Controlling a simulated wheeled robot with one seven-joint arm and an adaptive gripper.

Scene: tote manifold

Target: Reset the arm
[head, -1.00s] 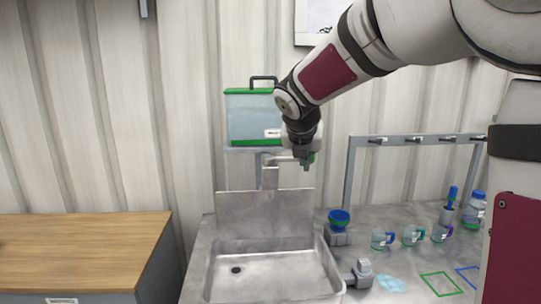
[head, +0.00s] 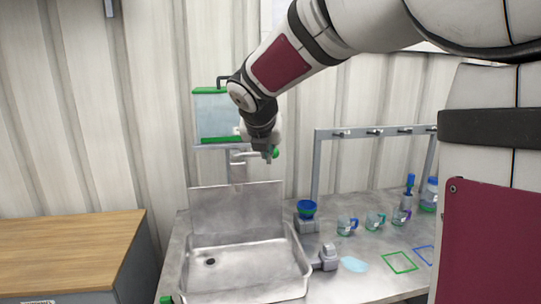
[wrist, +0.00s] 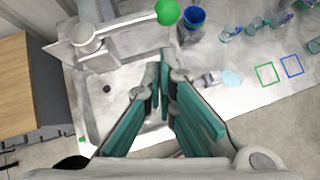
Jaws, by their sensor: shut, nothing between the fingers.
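My gripper shows in the wrist view (wrist: 160,88), its teal fingers shut with nothing between them. In that view it hangs over the sink (wrist: 122,128). In the head view my arm reaches from the upper right to above the sink (head: 200,240), and its wrist is in front of the water tank (head: 212,112). The fingers cannot be made out clearly there. The grey faucet (head: 237,172) stands behind the sink, with a green knob (wrist: 168,12) close to my gripper.
A wooden-topped cabinet (head: 65,250) stands left of the sink. On the metal counter to the right are a blue bowl (head: 306,208) on a grey stand, several cups (head: 375,220), a bottle (head: 429,195), a green square outline (head: 399,262) and a rack (head: 350,132).

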